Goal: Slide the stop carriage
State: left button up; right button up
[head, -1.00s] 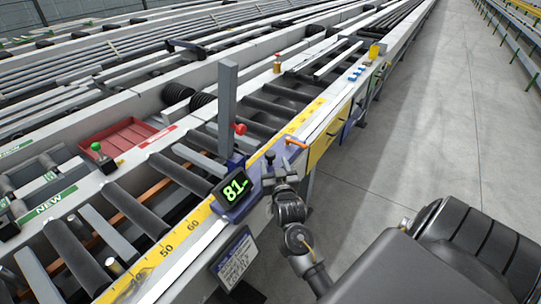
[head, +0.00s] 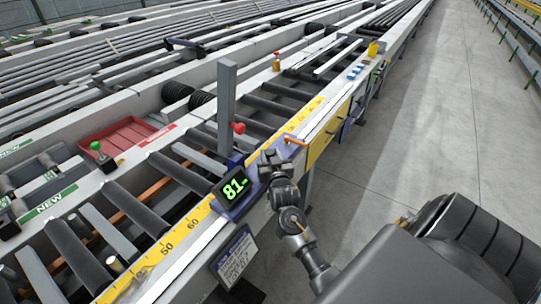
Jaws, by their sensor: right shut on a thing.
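The stop carriage (head: 234,214) is a blue carriage on the near rail of the roller table. It bears a tall grey upright stop post (head: 226,105), a red knob (head: 238,128), a black display (head: 234,188) reading 81 in green, and an orange lever (head: 294,141) at its far end. My right gripper (head: 270,158) is at the carriage's top, between the display and the orange lever. It is shut on the carriage's small black knob, which the fingers mostly hide. My left gripper is not in view.
A yellow scale (head: 168,247) with numbers runs along the near rail, beside dark rollers (head: 74,252). A red tray (head: 118,138) lies behind. A white label card (head: 236,256) hangs from the near side. The concrete floor (head: 420,130) at right is clear.

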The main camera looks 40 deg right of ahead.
aim_at(297, 138)
grip_shut()
jog(key=w+d+b, duration=0.1)
jog(key=d, duration=0.4)
jog(key=w+d+b, duration=0.1)
jog(key=w+d, duration=0.1)
jog(key=d, duration=0.3)
jog(key=w+d+b, duration=0.1)
jog(key=d, duration=0.4)
jog(key=shift+w+d, duration=0.15)
jog(key=shift+w, duration=0.1)
jog(key=d, duration=0.1)
jog(key=w+d+b, duration=0.1)
jog(key=d, duration=0.1)
jog(key=shift+d, duration=0.15)
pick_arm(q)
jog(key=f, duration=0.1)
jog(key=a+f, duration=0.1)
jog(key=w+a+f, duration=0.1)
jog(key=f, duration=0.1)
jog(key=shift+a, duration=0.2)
pick_arm(e)
jog(key=shift+d, duration=0.1)
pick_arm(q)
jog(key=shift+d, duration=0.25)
